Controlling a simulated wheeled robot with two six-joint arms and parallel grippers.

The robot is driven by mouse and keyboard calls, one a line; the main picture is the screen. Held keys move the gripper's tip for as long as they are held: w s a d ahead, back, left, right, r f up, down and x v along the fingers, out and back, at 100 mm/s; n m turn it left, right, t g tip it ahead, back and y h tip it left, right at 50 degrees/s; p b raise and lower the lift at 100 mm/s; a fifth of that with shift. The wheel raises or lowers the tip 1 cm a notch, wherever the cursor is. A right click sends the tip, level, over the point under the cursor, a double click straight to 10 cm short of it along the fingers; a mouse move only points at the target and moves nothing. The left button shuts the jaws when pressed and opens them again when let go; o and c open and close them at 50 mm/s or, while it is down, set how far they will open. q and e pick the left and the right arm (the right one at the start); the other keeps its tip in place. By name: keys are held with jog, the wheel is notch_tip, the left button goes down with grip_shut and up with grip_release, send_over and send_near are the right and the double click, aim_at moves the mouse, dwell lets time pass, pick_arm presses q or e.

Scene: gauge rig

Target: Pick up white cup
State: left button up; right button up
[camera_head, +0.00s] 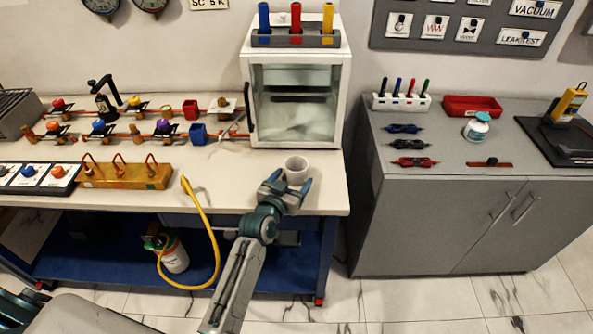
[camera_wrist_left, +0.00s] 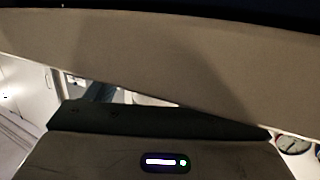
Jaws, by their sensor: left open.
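The white cup (camera_head: 297,166) stands upright near the front right of the white workbench, below the glass-fronted cabinet. My left gripper (camera_head: 289,184) is open at the cup's near side. Its fingers appear to reach toward the left and right of the cup's lower part, and they hide some of it. I cannot tell whether they touch it. In the left wrist view a broad pale surface fills the upper part, and I cannot make out the cup there. My right gripper is not in view.
The glass-fronted cabinet (camera_head: 296,104) stands just behind the cup. A wooden block with red hooks (camera_head: 124,176) and a yellow hose (camera_head: 207,218) are to the left. The workbench (camera_head: 232,190) is bare left of the cup. A grey cabinet (camera_head: 440,220) stands right, across a gap.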

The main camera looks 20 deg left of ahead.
aim_at(292, 179)
pick_arm(q)
jog(key=w, duration=0.3)
jog(key=shift+w+d+f+p, duration=0.15)
jog(key=shift+w+f+p, duration=0.15)
jog(key=shift+p, duration=0.05)
jog(key=shift+c, duration=1)
jog(key=c, duration=0.9)
jog(key=shift+o, duration=0.2)
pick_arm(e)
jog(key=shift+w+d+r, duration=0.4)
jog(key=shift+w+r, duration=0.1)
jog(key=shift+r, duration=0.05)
pick_arm(q)
jog(key=shift+r, duration=0.2)
